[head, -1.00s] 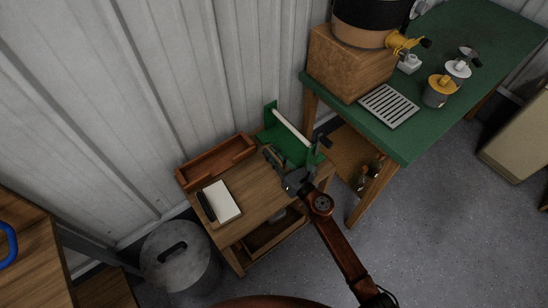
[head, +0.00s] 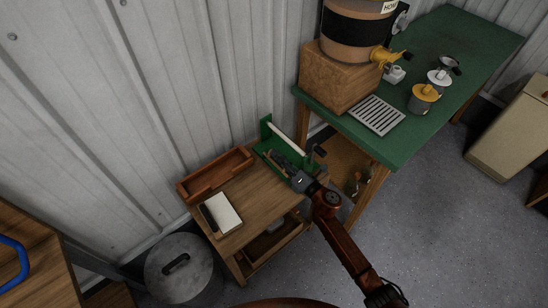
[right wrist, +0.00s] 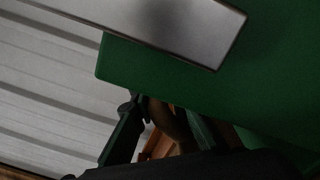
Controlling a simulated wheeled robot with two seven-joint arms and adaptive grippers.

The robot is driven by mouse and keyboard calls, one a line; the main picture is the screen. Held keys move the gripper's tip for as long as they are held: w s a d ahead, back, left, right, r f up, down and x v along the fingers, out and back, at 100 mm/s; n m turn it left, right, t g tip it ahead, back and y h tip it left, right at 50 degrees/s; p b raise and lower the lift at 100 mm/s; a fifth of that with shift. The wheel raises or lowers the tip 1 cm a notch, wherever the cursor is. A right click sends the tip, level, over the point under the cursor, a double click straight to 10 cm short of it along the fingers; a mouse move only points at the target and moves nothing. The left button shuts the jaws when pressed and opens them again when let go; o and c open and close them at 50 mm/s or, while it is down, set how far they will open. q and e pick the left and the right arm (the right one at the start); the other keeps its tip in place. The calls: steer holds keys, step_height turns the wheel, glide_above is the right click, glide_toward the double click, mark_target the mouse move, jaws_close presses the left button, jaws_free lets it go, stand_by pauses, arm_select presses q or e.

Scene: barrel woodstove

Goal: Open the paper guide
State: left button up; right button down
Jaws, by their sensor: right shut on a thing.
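The green device (head: 266,128) with a long white bar (head: 288,140) stands at the back of the small wooden table. My right gripper (head: 281,163) reaches its front side, at the lower edge of the green body. It is shut on a part there that looks like the paper guide, though the fingers and the arm hide most of it. In the right wrist view a green panel (right wrist: 165,75) and a pale grey bar (right wrist: 150,18) fill the top. The dark fingers (right wrist: 160,135) show below, and the grip itself is too dark to make out. My left gripper is not in view.
A wooden tray (head: 216,176) and a notepad (head: 223,212) lie on the small wooden table (head: 250,200). The green-topped table (head: 440,75) with a drink barrel (head: 350,35) stands close on the right. A metal bin (head: 180,272) stands at the lower left.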

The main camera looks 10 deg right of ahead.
steer(key=shift+d+f, duration=0.1)
steer(key=shift+d, duration=0.05)
stand_by(0.3)
steer(key=c, duration=1.9)
jaws_free()
steer(key=shift+c, duration=0.2)
steer(key=shift+s, duration=0.15)
steer(key=v, duration=1.1)
steer(key=shift+s+d, duration=0.15)
steer(key=shift+s, duration=0.15)
steer(key=shift+d, duration=0.1)
